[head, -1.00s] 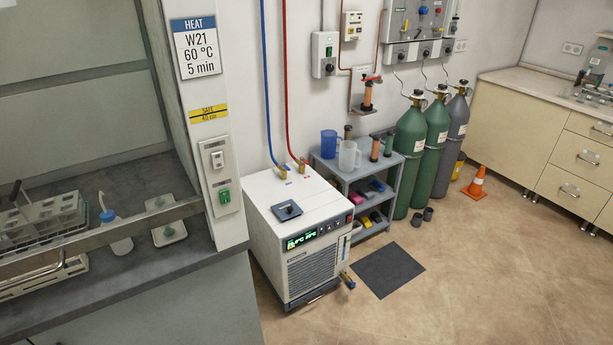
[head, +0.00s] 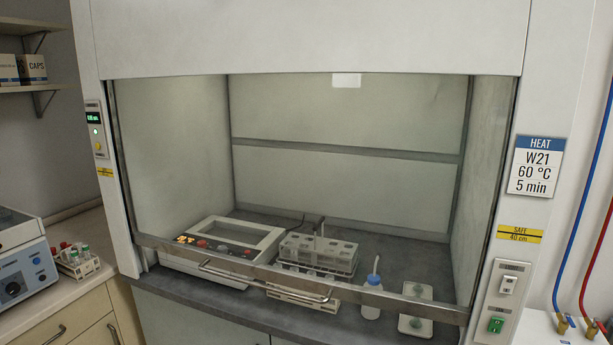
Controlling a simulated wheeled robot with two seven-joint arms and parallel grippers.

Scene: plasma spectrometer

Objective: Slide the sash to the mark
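The fume hood sash is a clear pane whose grey metal bottom rail (head: 385,299) crosses the front of the hood opening low down, near the worktop. A bar handle (head: 264,281) is fixed to the rail. The yellow SAFE 40 cm mark (head: 519,233) is on the right post, higher than the rail's right end. A smaller yellow label (head: 105,172) is on the left post, also higher than the rail's left end. Neither gripper shows in the head view.
A blue-fronted device (head: 24,262) and a vial rack (head: 78,262) are on the left bench. Hoses (head: 585,210) hang at right.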

